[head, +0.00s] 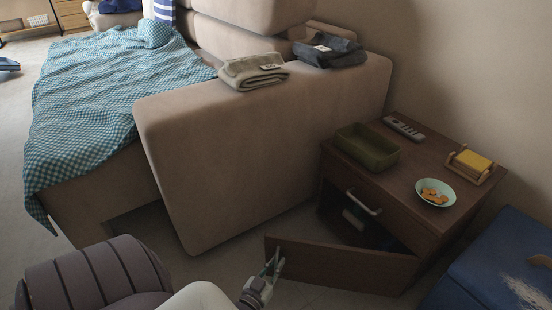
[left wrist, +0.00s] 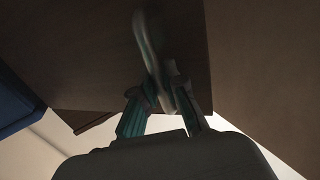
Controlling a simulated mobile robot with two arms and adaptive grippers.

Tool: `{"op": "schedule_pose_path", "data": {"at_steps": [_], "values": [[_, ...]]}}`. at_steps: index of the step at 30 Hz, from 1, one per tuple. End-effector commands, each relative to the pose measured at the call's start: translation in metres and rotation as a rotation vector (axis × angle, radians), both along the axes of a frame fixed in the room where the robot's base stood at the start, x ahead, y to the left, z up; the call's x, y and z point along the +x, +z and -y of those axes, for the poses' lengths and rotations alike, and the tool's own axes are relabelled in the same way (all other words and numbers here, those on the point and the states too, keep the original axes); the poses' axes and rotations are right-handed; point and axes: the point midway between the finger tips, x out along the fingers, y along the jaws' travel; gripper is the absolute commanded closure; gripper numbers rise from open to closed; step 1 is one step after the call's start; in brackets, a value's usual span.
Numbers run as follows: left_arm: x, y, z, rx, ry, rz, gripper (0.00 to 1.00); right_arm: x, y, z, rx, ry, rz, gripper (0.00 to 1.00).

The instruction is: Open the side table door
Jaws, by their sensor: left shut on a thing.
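The brown side table (head: 462,205) stands right of the sofa. Its lower door (head: 340,265) is swung well out from the front, with a gap into the dark inside. My left gripper (head: 273,264) is at the door's free left end. In the left wrist view, the left gripper (left wrist: 162,108) is shut on the door's curved handle (left wrist: 150,50), which passes between its fingers. The drawer above the door looks closed and has a pale bar handle (head: 363,202). My right gripper is not in view.
On the table top are a green tray (head: 367,147), a remote (head: 404,128), a bowl (head: 436,193) and a yellow stack in a holder (head: 473,162). The sofa arm (head: 235,150) stands left of the door. A blue box (head: 490,265) is close on the right.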

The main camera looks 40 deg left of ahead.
Motion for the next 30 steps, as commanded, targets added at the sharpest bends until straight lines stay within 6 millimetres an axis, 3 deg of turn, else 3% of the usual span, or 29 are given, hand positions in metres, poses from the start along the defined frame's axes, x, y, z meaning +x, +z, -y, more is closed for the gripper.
{"op": "schedule_pose_path", "data": {"at_steps": [3, 4, 9, 21, 30], "values": [[0.001, 0.0, 0.002, 0.001, -0.003, 0.0, 1.0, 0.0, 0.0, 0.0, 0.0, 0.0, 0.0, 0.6], [0.001, 0.0, 0.002, 0.001, -0.003, 0.0, 0.88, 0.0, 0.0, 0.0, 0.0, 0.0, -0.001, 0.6], [0.001, 0.0, 0.001, 0.001, -0.002, 0.0, 0.63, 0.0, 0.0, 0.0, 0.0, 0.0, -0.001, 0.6], [0.0, 0.006, 0.0, -0.001, 0.0, 0.0, 0.63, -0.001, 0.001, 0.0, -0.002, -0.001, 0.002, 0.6], [0.0, 0.054, 0.001, 0.001, -0.001, 0.003, 0.63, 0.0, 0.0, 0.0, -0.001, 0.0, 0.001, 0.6]]}}
